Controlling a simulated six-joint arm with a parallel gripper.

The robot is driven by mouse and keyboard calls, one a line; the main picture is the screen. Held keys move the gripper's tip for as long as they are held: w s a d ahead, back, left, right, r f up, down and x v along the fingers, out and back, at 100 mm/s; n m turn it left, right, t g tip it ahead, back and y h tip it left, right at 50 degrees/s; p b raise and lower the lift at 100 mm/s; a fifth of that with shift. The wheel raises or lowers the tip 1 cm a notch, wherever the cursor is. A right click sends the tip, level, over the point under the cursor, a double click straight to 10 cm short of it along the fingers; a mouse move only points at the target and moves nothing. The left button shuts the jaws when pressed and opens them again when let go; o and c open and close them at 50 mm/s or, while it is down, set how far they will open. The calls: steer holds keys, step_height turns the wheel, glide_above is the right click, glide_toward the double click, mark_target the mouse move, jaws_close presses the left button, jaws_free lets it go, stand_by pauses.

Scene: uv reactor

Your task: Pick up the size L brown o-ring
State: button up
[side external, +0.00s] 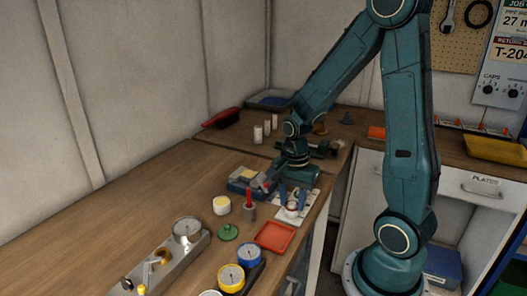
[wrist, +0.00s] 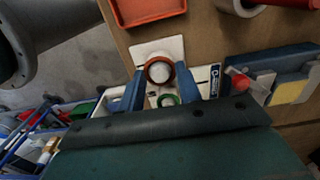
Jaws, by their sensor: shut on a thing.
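The brown o-ring (wrist: 160,58) shows in the wrist view between the two blue fingertips of my gripper (wrist: 160,74). A white round piece shows inside the ring; I cannot tell whether the ring is around it or above it. My gripper is shut on the brown o-ring, low over a white board (wrist: 144,50). A smaller green ring (wrist: 167,100) lies on the board, nearer the palm. In the side view my gripper (side external: 291,206) points down at the white board (side external: 283,214) near the table's right edge, and the ring is small there.
A red tray (side external: 275,237) lies in front of the board. A grey cup with a red handle (side external: 249,212) and a blue-grey device (side external: 244,181) stand to the left. Yellow and blue gauges (side external: 231,277) are nearer the camera.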

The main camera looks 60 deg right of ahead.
steer(key=shift+r, duration=0.2)
steer(key=shift+r, duration=0.35)
steer(key=shift+r, duration=0.35)
steer(key=shift+r, duration=0.35)
steer(key=shift+r, duration=0.4)
